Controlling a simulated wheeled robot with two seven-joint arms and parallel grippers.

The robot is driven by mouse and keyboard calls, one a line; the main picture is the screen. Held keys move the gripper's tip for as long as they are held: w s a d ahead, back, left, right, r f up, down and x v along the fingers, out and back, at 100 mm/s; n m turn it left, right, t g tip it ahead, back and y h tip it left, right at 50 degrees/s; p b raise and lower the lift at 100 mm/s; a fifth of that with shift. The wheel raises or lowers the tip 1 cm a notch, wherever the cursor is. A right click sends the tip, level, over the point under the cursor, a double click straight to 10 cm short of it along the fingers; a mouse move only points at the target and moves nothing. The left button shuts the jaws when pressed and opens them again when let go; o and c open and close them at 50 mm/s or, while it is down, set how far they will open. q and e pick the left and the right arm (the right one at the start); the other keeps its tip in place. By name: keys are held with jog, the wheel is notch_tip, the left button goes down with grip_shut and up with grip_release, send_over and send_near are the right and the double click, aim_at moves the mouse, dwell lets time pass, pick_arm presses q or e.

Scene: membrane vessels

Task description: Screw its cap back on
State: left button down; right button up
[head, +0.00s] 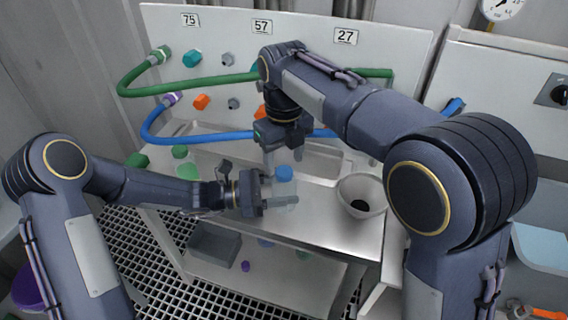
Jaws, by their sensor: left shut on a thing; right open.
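A blue cap (285,173) sits at the top of a pale, see-through vessel (284,187) over the steel counter. My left gripper (288,202) reaches in from the left and is shut on the vessel, just below the cap. My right gripper (283,160) points down from above and is open, its fingers to either side of the cap or just above it. I cannot tell whether the fingers touch the cap, or whether it is seated on the vessel. The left fingers hide much of the vessel's lower part.
A pale bowl (346,201) with a dark centre stands to the right on the counter (325,223). Behind, green (205,83) and blue (205,137) hoses cross a white panel (330,68) with numbered labels. A grey bin (213,243) sits on the lower shelf.

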jog(key=shift+r, duration=0.95)
jog(key=shift+n, duration=0.3)
jog(key=shift+c, duration=0.4)
